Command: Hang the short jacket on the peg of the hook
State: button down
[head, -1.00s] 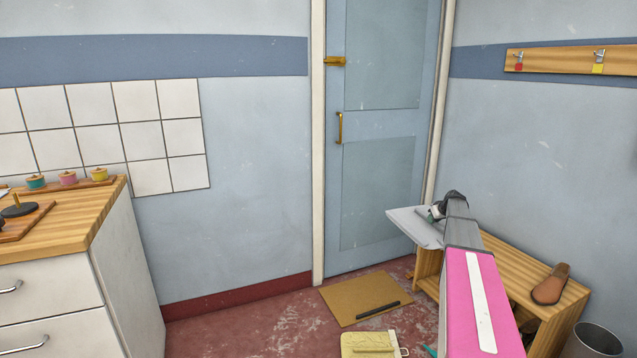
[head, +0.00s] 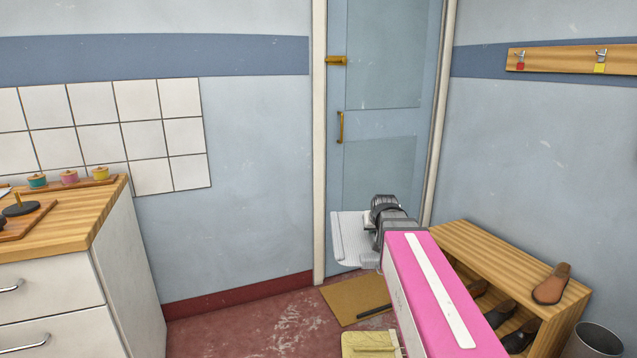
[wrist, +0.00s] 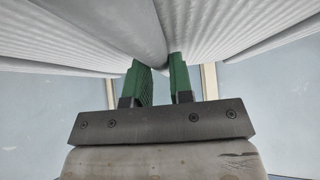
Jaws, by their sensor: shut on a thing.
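The short jacket (head: 349,245) is a pale grey, ribbed cloth hanging at the end of my arm, in front of the blue door. My gripper (head: 372,224) is shut on it, partly hidden by my wrist. In the wrist view the green fingers of my gripper (wrist: 160,77) pinch a fold of the jacket (wrist: 75,40), which spreads out to both sides.
A metal bin (head: 594,341) is at the lower right. A drawer cabinet (head: 75,270) is at the left. A mat (head: 345,298) lies before the door.

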jog(key=shift+s+a+r, duration=0.2)
jog(key=shift+s+a, duration=0.3)
jog(key=shift+s, duration=0.2)
jog(key=shift+w, duration=0.1)
